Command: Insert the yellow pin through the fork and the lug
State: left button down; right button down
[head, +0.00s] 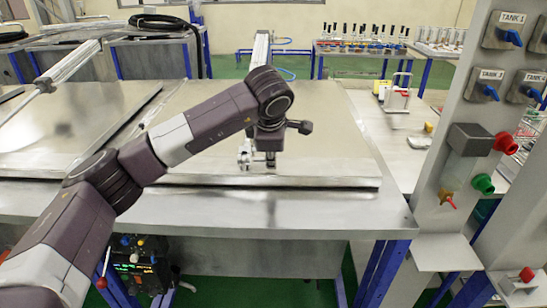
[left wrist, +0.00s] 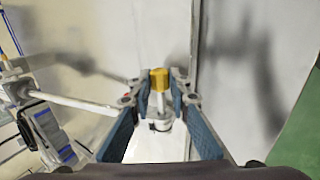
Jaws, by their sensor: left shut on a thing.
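The yellow pin (left wrist: 159,79) shows its yellow head and pale shaft in the left wrist view, between the tips of my left gripper (left wrist: 160,90). The gripper's blue-padded fingers are shut on it. A small metal fitting (left wrist: 160,122) with a dark hole lies behind the shaft; I cannot tell whether it is the fork or the lug, or whether the pin is in it. In the head view my left gripper (head: 262,160) points down near the front edge of the right lid (head: 330,150); the pin is not clear there. My right gripper is not in view.
A pale rod (left wrist: 90,104) runs in from the left in the wrist view. In the head view another lid (head: 60,130) lies at left. A valve panel (head: 470,130) stands at right. The bench's front strip (head: 300,213) is clear.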

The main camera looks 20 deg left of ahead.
aim_at(256, 159)
pick_arm(q)
jog(key=shift+s+a+b, duration=0.25)
jog(key=shift+s+a, duration=0.05)
jog(key=shift+a, duration=0.65)
jog(key=shift+s+a+b, duration=0.2)
jog(key=shift+s+a, duration=0.05)
jog(key=shift+a, duration=0.7)
jog(key=c, duration=1.7)
grip_release()
jog(key=shift+c, duration=0.2)
jog(key=v, duration=1.2)
jog(key=shift+d, duration=0.1)
jog(key=shift+f, duration=0.1)
